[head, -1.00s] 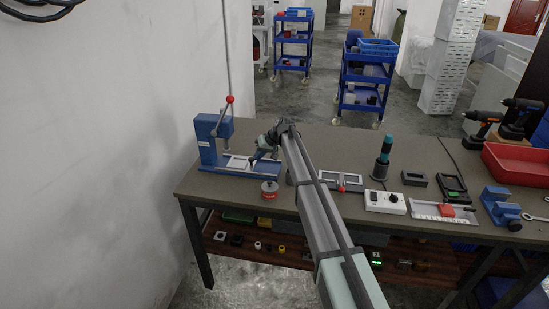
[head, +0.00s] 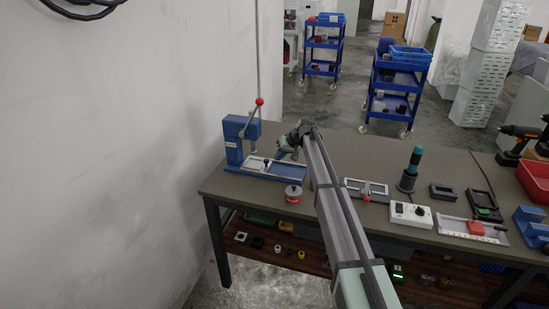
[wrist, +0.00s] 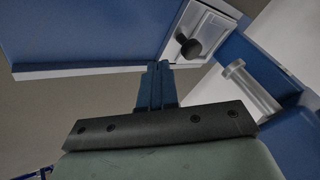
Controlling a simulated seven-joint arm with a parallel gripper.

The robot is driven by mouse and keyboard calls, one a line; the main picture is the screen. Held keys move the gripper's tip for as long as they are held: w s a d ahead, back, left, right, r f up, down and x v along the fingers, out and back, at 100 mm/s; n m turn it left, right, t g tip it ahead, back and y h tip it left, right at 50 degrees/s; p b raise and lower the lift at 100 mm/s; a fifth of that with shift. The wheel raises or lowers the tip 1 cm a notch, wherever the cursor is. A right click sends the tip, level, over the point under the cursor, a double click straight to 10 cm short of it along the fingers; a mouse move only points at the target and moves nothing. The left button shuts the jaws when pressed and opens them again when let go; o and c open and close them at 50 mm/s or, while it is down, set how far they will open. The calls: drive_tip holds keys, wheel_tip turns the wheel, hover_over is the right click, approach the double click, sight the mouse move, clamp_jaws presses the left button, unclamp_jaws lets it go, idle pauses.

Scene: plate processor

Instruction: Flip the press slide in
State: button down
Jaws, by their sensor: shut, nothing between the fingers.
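The blue press (head: 233,140) stands at the left of the bench, with a red-balled lever (head: 259,102). Its pale press slide (head: 252,163) lies on the long blue base, at the end near the column. A black knob on the slide shows in the wrist view (wrist: 190,48), beside the metal ram (wrist: 245,85). My gripper (head: 279,154) is over the base, to the right of the slide. In the wrist view its fingertips (wrist: 158,66) are together and empty, left of the knob with a visible gap. Depth to the slide is hard to judge.
A red-and-white round item (head: 293,195) stands in front of the base. A framed fixture (head: 366,190), a teal-topped tool (head: 411,170) and a white box (head: 411,214) lie to the right. The white wall is close on the left.

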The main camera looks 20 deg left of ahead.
drive_tip(key=w+d+v, duration=0.1)
drive_tip(key=v, duration=0.9)
drive_tip(key=shift+s+d, duration=0.15)
drive_tip(key=shift+s, duration=0.1)
drive_tip(key=shift+r, duration=0.15)
